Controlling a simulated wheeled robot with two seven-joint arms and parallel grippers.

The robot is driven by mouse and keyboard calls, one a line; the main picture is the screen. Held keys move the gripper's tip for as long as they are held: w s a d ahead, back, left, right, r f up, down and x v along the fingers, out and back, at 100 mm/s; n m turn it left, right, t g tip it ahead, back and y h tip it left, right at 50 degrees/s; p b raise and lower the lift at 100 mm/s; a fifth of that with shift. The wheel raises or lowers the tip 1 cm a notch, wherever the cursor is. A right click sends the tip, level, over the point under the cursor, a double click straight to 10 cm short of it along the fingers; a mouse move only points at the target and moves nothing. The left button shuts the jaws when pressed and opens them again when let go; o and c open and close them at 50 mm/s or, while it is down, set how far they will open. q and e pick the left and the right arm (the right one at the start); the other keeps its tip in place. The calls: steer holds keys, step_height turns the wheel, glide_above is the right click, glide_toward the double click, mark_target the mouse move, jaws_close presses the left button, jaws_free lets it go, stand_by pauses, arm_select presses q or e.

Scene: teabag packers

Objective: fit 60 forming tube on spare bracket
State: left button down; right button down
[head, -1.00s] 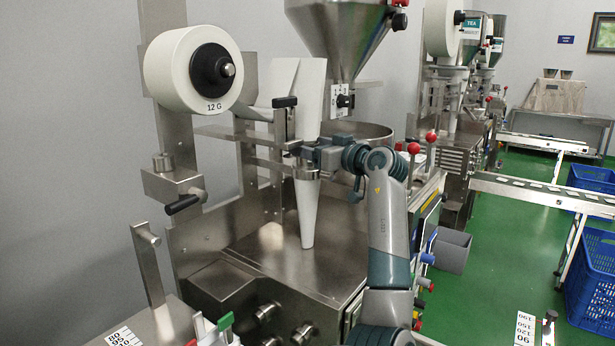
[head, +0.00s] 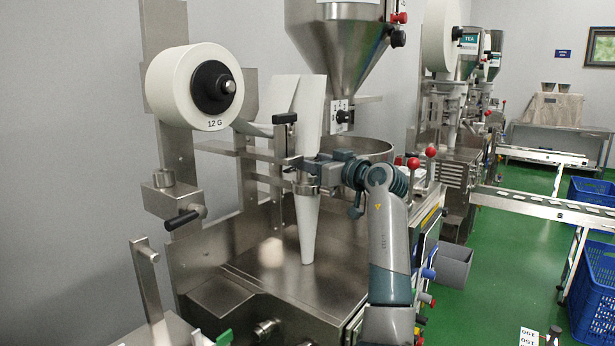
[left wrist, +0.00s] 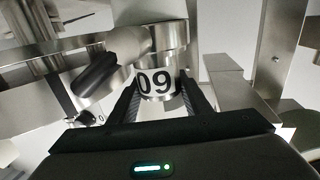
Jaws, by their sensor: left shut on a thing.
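In the head view my left gripper (head: 322,170) is at the metal collar of the machine's forming tube, its arm rising from the lower right. The left wrist view shows both fingers closed on the sides of the metal tube (left wrist: 160,84); its number shows upside down as "09", so it reads 60. A white paper cone (head: 307,232) hangs below the collar. A clamp with a black handle (left wrist: 97,76) stands beside the tube; its black knob (head: 285,118) shows in the head view. I cannot tell which part is the spare bracket. My right gripper is not in view.
A white paper roll marked 12 G (head: 165,85) hangs at the left, with a steel hopper (head: 340,40) above. A bare post (head: 147,275) stands at the lower left. Red-knobbed levers (head: 431,153) stand right of the arm. Several blue crates (head: 590,280) are farther right.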

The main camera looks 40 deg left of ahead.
arm_select(q)
steer(key=shift+r, duration=0.15)
